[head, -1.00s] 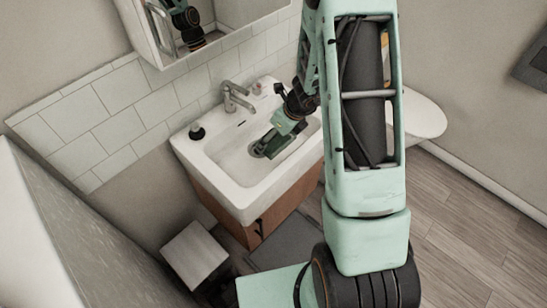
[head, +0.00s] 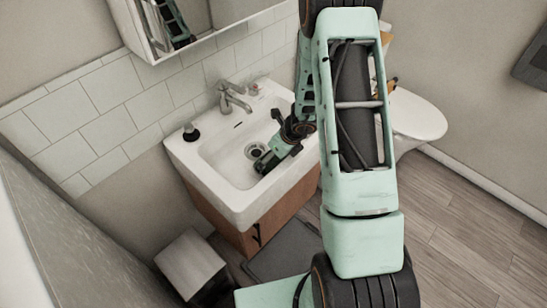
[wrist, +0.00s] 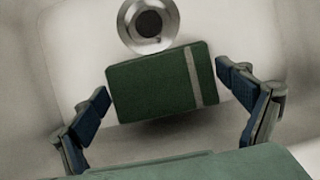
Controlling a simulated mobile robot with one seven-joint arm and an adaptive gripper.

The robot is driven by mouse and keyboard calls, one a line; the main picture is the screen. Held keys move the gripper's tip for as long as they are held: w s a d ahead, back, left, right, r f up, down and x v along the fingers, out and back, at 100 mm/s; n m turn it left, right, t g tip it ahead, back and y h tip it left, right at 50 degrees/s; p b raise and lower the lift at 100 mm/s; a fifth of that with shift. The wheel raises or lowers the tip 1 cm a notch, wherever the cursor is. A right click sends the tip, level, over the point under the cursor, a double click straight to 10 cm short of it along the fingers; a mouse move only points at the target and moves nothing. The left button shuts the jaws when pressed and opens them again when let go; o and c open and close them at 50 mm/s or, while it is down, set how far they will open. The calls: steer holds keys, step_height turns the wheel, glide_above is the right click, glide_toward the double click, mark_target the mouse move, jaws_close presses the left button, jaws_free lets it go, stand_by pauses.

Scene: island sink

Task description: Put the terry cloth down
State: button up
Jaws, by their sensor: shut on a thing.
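The terry cloth (wrist: 150,84) is a dark green folded rectangle with a pale stripe near its right end in the wrist view. My gripper (wrist: 162,82) is shut on it, with one dark blue finger at each end of the cloth. In the head view my gripper (head: 268,162) is down inside the white sink basin (head: 222,158), near its front wall. There the cloth is hard to tell apart from the dark fingers. In the wrist view the cloth lies just below the round metal drain (wrist: 149,24), over the basin floor; I cannot tell whether it touches.
A faucet (head: 234,97) stands at the sink's back edge. A dark-topped soap container (head: 191,132) is on the left rim, and a small item (head: 254,89) is at the back right. A mirror cabinet (head: 172,25) hangs above. A toilet (head: 415,117) stands to the right.

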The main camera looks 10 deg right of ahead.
steer(key=shift+f, duration=0.15)
steer(key=o, duration=0.8)
steer(key=shift+r, duration=0.55)
steer(key=p+v, duration=0.3)
steer(key=v, duration=0.8)
steer(key=shift+s+p, duration=0.2)
steer(key=shift+p, duration=0.2)
steer(key=shift+d, duration=0.2)
